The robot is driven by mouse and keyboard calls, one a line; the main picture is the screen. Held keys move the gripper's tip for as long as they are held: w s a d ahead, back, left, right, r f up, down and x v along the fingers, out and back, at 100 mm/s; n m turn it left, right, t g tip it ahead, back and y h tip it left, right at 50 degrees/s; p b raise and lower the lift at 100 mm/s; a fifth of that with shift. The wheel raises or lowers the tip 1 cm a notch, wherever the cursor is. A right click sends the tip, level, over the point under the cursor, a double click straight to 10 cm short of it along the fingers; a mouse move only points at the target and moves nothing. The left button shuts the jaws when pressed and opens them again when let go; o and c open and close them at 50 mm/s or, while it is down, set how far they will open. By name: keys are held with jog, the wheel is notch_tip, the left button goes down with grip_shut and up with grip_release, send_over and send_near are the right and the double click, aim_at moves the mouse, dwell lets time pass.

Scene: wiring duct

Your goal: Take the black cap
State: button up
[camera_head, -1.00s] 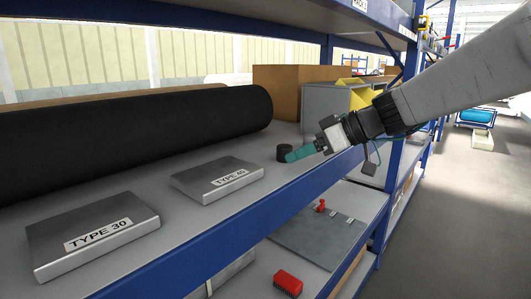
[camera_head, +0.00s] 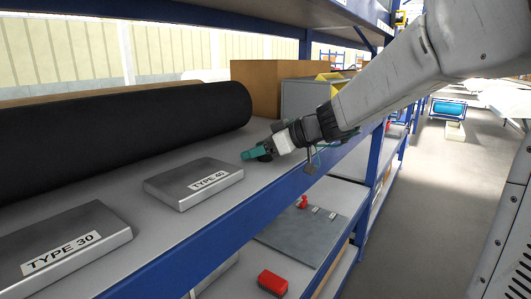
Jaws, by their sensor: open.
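The black cap (camera_head: 265,157) stands on the grey upper shelf, right of the TYPE 40 plate. Most of it is hidden by my gripper, and only a small dark part shows. My gripper (camera_head: 254,154) has teal fingers and reaches in from the right, low over the shelf. Its fingers are open and overlap the cap in the picture. I cannot tell whether they are around it or touching it.
The metal TYPE 40 plate (camera_head: 194,183) and TYPE 30 plate (camera_head: 65,249) lie to the left. A long black roll (camera_head: 125,128) lies behind them. A cardboard box (camera_head: 268,86) and grey bin (camera_head: 300,98) stand behind. A blue beam (camera_head: 235,215) edges the shelf.

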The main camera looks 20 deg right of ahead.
jog(key=c, duration=1.1)
jog(key=shift+o, duration=0.2)
